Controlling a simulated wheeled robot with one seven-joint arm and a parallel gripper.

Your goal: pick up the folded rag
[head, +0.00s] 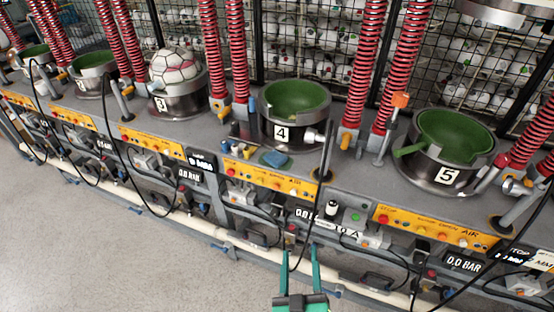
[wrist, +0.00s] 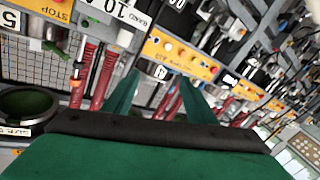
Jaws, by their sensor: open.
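In the wrist view my gripper (wrist: 158,80) also shows open, facing tilted machinery. I cannot make out the rag there.
Small bottles and tools (head: 237,134) stand left of the rag. A thin upright rod (head: 325,150) stands to its right. Red springs (head: 366,65) rise behind. Black hoses (head: 305,235) hang in front of the bench. The grey floor (head: 100,250) at lower left is clear.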

